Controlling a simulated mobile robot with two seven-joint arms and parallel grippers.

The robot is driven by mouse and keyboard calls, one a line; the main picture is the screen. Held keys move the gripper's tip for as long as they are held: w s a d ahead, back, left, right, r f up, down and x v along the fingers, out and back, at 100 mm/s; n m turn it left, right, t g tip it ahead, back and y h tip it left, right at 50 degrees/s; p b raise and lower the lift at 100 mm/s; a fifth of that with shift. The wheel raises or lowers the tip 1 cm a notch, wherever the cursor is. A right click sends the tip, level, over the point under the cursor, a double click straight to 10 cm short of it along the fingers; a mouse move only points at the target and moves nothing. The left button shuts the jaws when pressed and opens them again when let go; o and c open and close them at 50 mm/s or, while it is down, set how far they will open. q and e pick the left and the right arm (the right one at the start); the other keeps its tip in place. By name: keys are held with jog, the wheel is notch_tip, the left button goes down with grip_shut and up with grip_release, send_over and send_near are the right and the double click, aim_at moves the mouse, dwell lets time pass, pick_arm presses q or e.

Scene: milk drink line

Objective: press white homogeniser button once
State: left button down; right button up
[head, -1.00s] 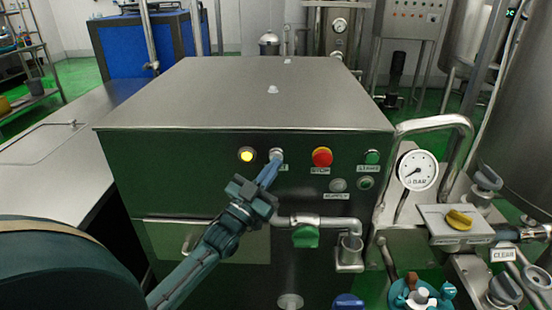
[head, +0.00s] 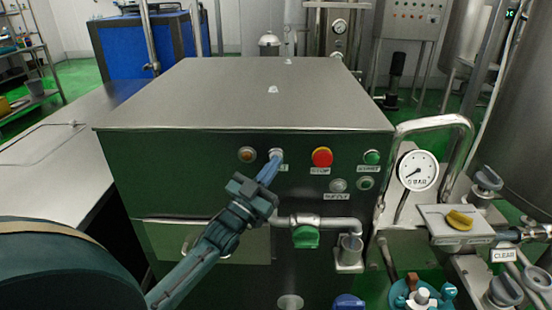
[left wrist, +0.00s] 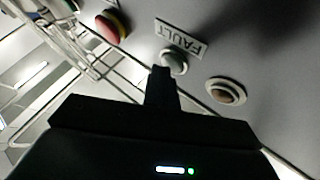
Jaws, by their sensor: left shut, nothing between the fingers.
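The white homogeniser button (head: 276,152) is on the dark green front panel of the steel machine, between an amber lamp (head: 247,155) and a red button (head: 322,157). My left gripper (head: 273,163) is shut and empty, its fingertips at the white button from below. In the left wrist view, the shut fingers (left wrist: 162,76) overlap the lower edge of the white button (left wrist: 175,62), beside a label reading FAULT (left wrist: 182,38). Whether they touch it or press it in, I cannot tell. The amber lamp is unlit. My right gripper is not in view.
A green button (head: 372,157) and smaller round fittings are to the right on the panel. Below, a pipe carries a green-handled valve (head: 305,237). A pressure gauge (head: 418,170) and bent steel rail stand at the right.

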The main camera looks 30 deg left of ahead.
pick_arm(q)
jog(key=shift+s, duration=0.15)
jog(key=shift+s+d+p, duration=0.4)
jog(key=shift+s+p, duration=0.1)
jog(key=shift+s, duration=0.1)
jog(key=s+d, duration=0.1)
jog(key=s+p, duration=0.1)
jog(key=s, duration=0.1)
jog(key=s+d+p, duration=0.1)
jog(key=shift+s+d, duration=0.15)
jog(key=shift+d, duration=0.15)
dwell(0.6)
